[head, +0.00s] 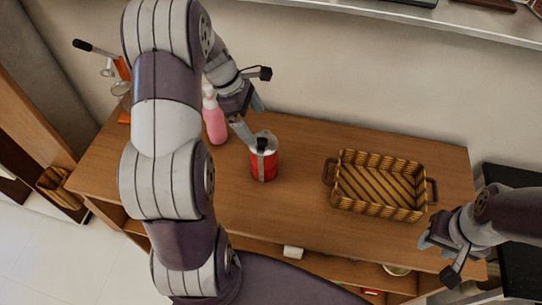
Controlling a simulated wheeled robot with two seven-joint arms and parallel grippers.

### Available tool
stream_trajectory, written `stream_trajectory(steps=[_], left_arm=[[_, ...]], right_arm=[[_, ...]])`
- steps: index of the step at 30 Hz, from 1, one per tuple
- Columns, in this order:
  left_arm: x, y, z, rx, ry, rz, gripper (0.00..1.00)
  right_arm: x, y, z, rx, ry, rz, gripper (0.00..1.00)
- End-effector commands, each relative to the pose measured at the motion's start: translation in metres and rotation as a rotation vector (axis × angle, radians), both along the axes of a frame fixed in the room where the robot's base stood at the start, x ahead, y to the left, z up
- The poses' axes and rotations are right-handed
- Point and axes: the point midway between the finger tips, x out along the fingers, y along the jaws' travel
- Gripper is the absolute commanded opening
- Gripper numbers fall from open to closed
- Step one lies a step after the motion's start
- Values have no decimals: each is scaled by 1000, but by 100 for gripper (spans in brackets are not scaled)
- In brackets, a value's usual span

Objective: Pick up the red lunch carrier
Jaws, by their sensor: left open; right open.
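The red lunch carrier (265,166) stands upright on the wooden table, left of its middle. It is a red cylinder with a pale top and a dark strip down its side. My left gripper (252,122) is open just above and behind it, with one finger close to its upper left edge. I cannot tell whether that finger touches it. My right gripper (437,257) is open and empty near the table's front right corner, away from the carrier.
A pink bottle (214,121) stands left of the carrier, close to my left arm. A woven basket (378,205) with handles sits on the right of the wooden table (300,160). An orange object (122,68) is at the far left. Bare tabletop lies between carrier and basket.

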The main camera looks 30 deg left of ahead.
Motion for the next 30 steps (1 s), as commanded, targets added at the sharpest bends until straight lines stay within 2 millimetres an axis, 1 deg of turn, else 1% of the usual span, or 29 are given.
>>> stream_trajectory(steps=[1, 4, 6, 8, 11, 14, 16, 19, 25, 26, 27, 29, 30], left_arm=[[0, -5, -9, -2, 5, -2, 100], [3, -14, -29, -1, 4, 0, 100], [4, -17, -40, -1, 3, 2, 100], [5, -20, -46, -2, 2, 2, 100], [4, -25, -57, -2, 4, 3, 100], [3, -32, -75, -1, 5, 4, 100], [5, -36, -88, -1, 4, 4, 100], [6, -38, -97, 1, 1, 4, 100], [7, -39, -98, 1, -1, 6, 100], [7, -39, -98, 1, -1, 6, 90], [7, -38, -98, 1, -1, 6, 77], [7, -38, -98, 1, -1, 6, 58], [7, -38, -98, 1, -1, 6, 45]], right_arm=[[0, 0, 6, 0, 0, 0, 40], [0, 0, 10, 0, 0, 0, 40], [0, 0, 11, 0, 0, 0, 40], [0, 0, 12, 0, 0, 0, 40], [0, 0, 19, 0, 0, 0, 40], [0, 0, 29, 0, 0, 0, 40], [0, 0, 28, 0, 0, 0, 40], [0, 0, 29, 0, 0, 0, 40], [0, 0, 28, 0, 0, 0, 40], [0, 0, 28, 0, 0, 0, 40], [0, 0, 28, 0, 0, 0, 40], [0, 0, 28, 0, 0, 0, 40], [0, 0, 28, 0, 0, 0, 40]])
